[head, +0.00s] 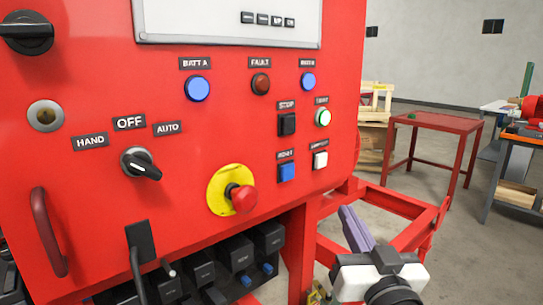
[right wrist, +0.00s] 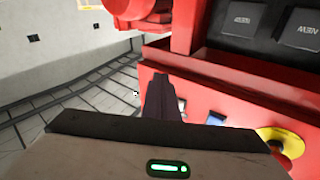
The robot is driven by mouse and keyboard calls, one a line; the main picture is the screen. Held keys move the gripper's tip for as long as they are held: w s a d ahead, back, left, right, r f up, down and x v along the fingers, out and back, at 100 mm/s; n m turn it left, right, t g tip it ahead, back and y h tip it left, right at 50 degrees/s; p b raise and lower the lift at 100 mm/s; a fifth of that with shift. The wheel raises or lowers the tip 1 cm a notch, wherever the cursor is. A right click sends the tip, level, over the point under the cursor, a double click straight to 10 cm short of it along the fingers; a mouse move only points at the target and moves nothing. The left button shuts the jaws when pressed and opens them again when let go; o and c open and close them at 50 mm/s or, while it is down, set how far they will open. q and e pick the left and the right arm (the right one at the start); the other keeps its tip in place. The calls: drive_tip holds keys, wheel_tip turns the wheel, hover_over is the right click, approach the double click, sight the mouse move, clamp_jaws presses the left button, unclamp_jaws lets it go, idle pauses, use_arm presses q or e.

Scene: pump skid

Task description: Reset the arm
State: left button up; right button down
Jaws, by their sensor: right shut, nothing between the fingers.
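My right gripper (head: 349,213) is at the lower right of the head view, in front of the red frame and to the right of the control panel's lower edge. Its purple fingers are together and hold nothing. In the right wrist view the dark fingers (right wrist: 161,88) point toward the red panel, with a gap I cannot judge. The red control panel (head: 235,130) fills the left of the head view. My left gripper is not in view.
The panel carries a red stop button (head: 243,199) on a yellow plate, a black selector knob (head: 140,164), a lit green button (head: 323,117) and a blue button (head: 287,172). A red table (head: 440,122) stands behind at right. Open floor lies between.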

drive_tip(key=s+f+n+g, duration=0.1)
drive_tip(key=s+f+g, duration=0.25)
drive_tip(key=f, duration=0.95)
drive_tip(key=s+f+n+g, duration=0.1)
drive_tip(key=s+f+g, duration=0.25)
drive_tip(key=f, duration=0.95)
drive_tip(key=s+f+g+y, duration=0.1)
drive_tip(key=s+f+g, duration=0.3)
drive_tip(key=s+f, duration=1.4)
drive_tip(key=shift+s+f+n, duration=0.35)
drive_tip(key=shift+s+n, duration=0.05)
drive_tip(key=shift+s, duration=0.2)
